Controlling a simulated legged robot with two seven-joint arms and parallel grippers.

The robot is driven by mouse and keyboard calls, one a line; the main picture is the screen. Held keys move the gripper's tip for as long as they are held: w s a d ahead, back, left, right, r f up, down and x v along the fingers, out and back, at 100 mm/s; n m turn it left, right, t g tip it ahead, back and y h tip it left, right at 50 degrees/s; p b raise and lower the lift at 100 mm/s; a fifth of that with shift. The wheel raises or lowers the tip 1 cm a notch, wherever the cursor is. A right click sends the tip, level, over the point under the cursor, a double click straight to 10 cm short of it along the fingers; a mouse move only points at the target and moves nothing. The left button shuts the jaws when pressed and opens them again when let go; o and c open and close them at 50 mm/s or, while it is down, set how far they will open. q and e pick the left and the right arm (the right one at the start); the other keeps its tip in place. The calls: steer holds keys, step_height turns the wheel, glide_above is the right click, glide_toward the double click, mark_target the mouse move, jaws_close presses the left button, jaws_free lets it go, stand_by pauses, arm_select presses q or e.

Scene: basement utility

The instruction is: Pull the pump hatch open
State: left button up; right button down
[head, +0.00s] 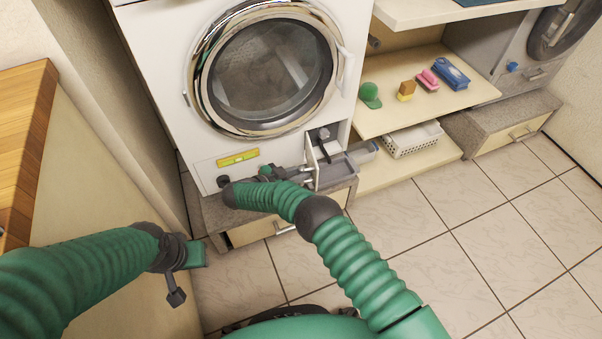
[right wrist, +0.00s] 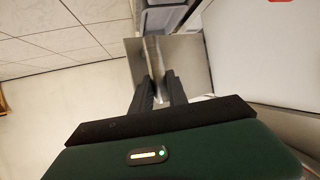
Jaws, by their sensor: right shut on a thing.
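The pump hatch (head: 311,163) is a pale panel at the lower right front of the white washing machine (head: 160,90). It stands swung outward, at the left side of an opening that shows a grey pump part (head: 324,134). My right gripper (head: 308,174) is shut on the hatch's edge. In the right wrist view my right gripper's dark fingers (right wrist: 157,90) close on both sides of the grey hatch panel (right wrist: 138,62).
The machine stands on a grey plinth with a drawer (head: 260,232). A grey cylinder (head: 362,152) lies right of the hatch. Shelves on the right hold a green cap (head: 371,95), small items and a white basket (head: 412,139). A wooden counter (head: 25,130) is at left. The tiled floor is clear.

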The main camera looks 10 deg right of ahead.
steer(key=shift+w+d+r, duration=0.1)
steer(key=shift+w+r, duration=0.1)
steer(key=shift+w, duration=0.1)
steer(key=c, duration=1.3)
jaws_free()
steer(key=shift+f, duration=0.2)
steer(key=shift+s, duration=0.1)
steer(key=v, duration=1.2)
steer(key=shift+p, duration=0.3)
